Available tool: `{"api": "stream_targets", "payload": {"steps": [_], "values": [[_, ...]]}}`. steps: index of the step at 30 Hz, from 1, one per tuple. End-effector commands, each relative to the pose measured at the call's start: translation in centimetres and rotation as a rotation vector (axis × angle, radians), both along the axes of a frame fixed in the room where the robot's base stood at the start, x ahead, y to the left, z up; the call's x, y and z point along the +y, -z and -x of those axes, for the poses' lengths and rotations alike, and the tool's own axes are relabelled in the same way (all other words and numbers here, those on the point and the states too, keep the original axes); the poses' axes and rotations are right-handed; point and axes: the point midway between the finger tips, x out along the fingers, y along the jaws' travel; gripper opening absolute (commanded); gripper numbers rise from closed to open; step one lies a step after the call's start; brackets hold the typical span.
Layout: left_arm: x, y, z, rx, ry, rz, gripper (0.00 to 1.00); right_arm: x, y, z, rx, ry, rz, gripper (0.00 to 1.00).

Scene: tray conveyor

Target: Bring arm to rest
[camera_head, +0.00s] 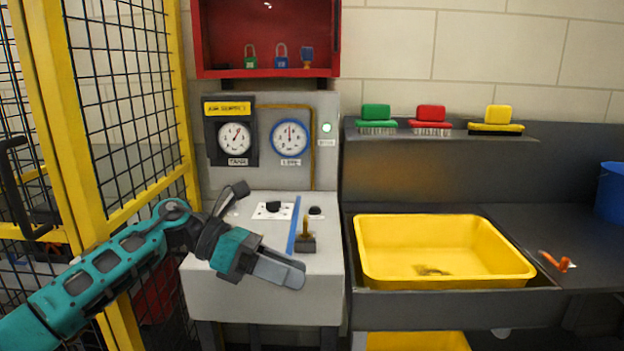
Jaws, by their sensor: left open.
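My left arm comes in from the lower left in teal and dark grey. Its gripper (292,272) is in front of and above the near part of the grey control console (215,290). The gripper points right and slightly down. Its grey fingers overlap in this view, and nothing shows between them. A small block with an upright brass-coloured lever (305,240) stands on the console just behind the fingertips; whether they touch it I cannot tell. My right gripper is not in view.
A yellow mesh fence (100,215) stands close to the left arm. A yellow basin (445,284) sits in the counter at right. A red cabinet (211,40) hangs above two gauges (234,139). Brushes (430,118) stand on a shelf. A blue bucket (611,192) is at far right.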

Motion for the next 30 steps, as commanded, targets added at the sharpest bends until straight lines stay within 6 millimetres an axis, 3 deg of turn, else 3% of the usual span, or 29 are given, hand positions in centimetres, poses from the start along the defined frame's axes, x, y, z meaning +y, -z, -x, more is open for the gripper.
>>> {"api": "stream_targets", "payload": {"steps": [1,5,11,14,20,23,27,29,30], "values": [[-1.5,0.7,1.0,0.096,-0.041,0.106,0.43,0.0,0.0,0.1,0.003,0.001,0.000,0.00],[-3.7,1.2,2.1,0.352,-0.178,0.362,0.43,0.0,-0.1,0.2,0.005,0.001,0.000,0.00],[-3.1,3.0,2.3,0.811,-0.431,0.718,0.43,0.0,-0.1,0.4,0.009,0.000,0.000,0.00],[-1.4,5.2,2.2,1.058,-0.573,0.880,0.43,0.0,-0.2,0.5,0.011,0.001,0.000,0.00],[3.7,12.3,3.7,1.571,-0.885,1.175,0.43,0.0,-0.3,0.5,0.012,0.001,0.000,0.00],[6.5,16.9,5.9,1.825,-1.057,1.311,0.43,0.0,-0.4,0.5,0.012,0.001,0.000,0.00],[10.2,23.4,10.8,2.150,-1.303,1.485,0.43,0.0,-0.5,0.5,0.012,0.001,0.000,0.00],[11.4,25.7,13.2,2.265,-1.400,1.545,0.43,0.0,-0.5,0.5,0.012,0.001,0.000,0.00],[12.0,26.9,14.7,-2.290,1.429,-1.555,0.43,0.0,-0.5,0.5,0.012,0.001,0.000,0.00]]}}
